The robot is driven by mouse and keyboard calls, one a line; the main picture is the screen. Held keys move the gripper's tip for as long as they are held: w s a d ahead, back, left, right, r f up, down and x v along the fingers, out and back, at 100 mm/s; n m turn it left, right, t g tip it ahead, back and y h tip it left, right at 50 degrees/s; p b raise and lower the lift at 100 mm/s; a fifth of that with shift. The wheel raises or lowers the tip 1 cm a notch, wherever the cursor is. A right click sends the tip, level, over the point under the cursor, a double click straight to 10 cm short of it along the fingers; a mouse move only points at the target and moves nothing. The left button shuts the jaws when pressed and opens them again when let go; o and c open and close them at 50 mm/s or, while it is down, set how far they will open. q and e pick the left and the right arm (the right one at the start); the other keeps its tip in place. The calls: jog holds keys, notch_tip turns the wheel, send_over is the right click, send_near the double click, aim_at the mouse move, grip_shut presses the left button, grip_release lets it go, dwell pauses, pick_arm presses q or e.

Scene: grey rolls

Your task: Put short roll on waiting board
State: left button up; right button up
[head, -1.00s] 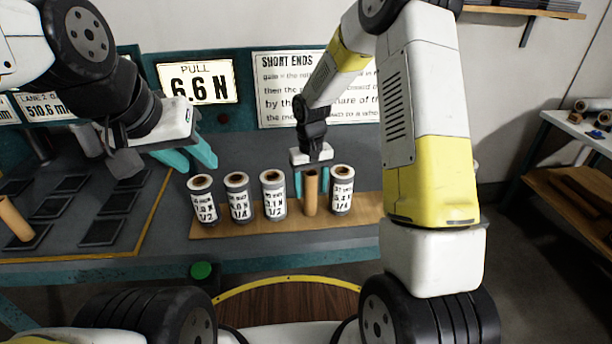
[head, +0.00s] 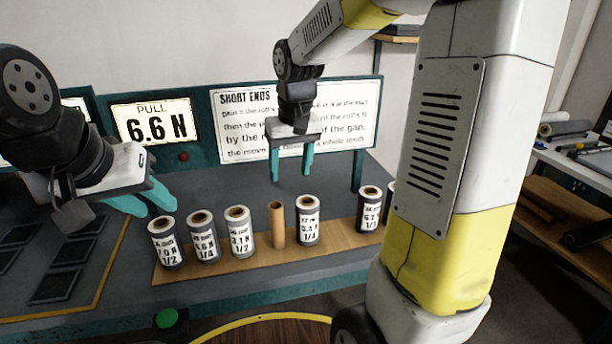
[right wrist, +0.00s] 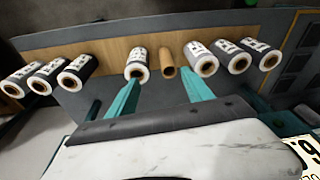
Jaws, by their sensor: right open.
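A row of grey rolls with white labels stands upright on a long wooden board (head: 235,264). From the left come three rolls (head: 167,243) (head: 203,238) (head: 239,233), then a bare brown tube (head: 277,225), then a roll marked 1/4 (head: 307,222). After a gap, another roll (head: 369,210) stands at right, with one more partly hidden by my arm. I cannot tell which is the short roll. My right gripper (head: 291,174) is open and empty above the tube and the 1/4 roll. My left gripper (head: 145,203) is open and empty, above and left of the row.
Dark square pads (head: 65,252) lie on the bench at left inside a yellow line. A text sign (head: 300,120) and a pull display reading 6.6 N (head: 152,122) stand behind. A green button (head: 166,318) is at the bench front. A side shelf (head: 575,165) holds more rolls.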

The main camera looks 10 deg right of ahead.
jog(key=s+d+r+t, duration=0.1)
jog(key=s+r+t, duration=0.1)
jog(key=s, duration=0.6)
jog(key=s+d+r+m+t+y, duration=0.1)
jog(key=s+r, duration=0.3)
jog(key=s, duration=0.5)
jog(key=shift+d+r+t+y, duration=0.15)
jog(key=shift+d+t+y, duration=0.15)
jog(key=shift+d+t, duration=0.45)
